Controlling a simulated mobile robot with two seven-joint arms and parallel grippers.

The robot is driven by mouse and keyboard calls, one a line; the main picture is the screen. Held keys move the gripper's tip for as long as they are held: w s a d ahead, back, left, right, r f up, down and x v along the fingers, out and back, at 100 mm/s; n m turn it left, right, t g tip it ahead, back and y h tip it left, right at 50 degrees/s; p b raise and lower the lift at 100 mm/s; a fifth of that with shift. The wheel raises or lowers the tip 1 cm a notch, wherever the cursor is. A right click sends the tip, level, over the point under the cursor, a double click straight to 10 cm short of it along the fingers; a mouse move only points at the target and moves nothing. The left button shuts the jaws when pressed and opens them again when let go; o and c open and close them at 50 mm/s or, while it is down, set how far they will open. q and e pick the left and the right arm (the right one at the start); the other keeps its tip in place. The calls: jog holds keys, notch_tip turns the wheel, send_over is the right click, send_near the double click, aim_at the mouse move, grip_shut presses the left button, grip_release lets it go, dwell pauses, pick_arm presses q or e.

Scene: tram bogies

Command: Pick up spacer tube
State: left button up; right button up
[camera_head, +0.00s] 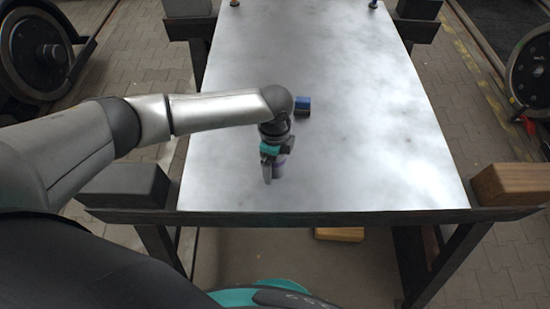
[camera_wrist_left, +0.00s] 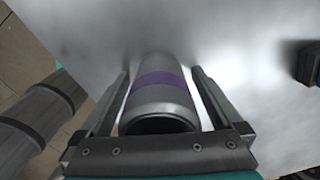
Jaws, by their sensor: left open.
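The spacer tube (camera_wrist_left: 162,98) is a grey cylinder with a purple band. It lies between the two fingers of my left gripper (camera_wrist_left: 164,82) in the left wrist view, with thin gaps visible beside it. The fingers are open, one on each side of the tube. In the head view my left gripper (camera_head: 271,172) points down at the near part of the metal table (camera_head: 350,150). The tube (camera_head: 280,168) shows there only in part, as a purplish patch behind the fingers. My right gripper is not in view.
A small blue and dark block (camera_head: 302,104) lies on the table beyond the gripper. A dark block (camera_head: 130,185) and a brown block (camera_head: 510,184) sit at the near corners. Two small fittings stand at the far edge. The table's right half is clear.

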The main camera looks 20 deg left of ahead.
pick_arm(q)
jog(key=c, duration=1.5)
